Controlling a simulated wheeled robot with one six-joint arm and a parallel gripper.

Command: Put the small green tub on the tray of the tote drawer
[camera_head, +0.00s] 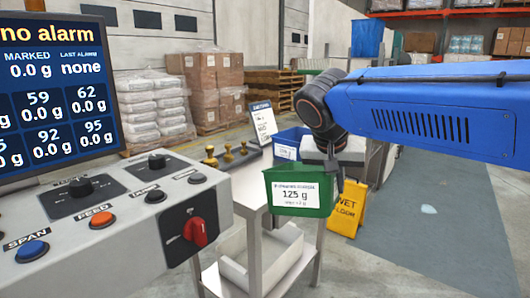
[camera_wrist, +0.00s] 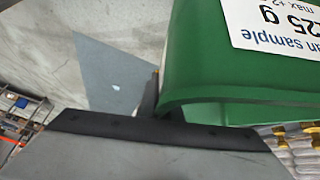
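The small green tub (camera_head: 327,196) has a white "125 g" label on its front. It is upright in the head view, in front of a blue bin and at the right side of a metal bench. My gripper (camera_head: 338,170) is at the tub's right wall and appears shut on it; one finger shows outside the wall. In the wrist view the green tub (camera_wrist: 205,85) fills the upper right, close to a dark finger (camera_wrist: 150,102); the other finger is hidden. A white open tray (camera_head: 234,273) sits low under the bench top; I cannot tell if it is the drawer's tray.
The metal bench (camera_head: 245,190) carries brass weights (camera_head: 228,153) and a sign (camera_head: 263,122). The blue bin (camera_head: 289,138) stands behind the tub. A yellow wet-floor sign (camera_head: 347,209) stands at right. A weigher console (camera_head: 110,215) fills the left. The right floor is clear.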

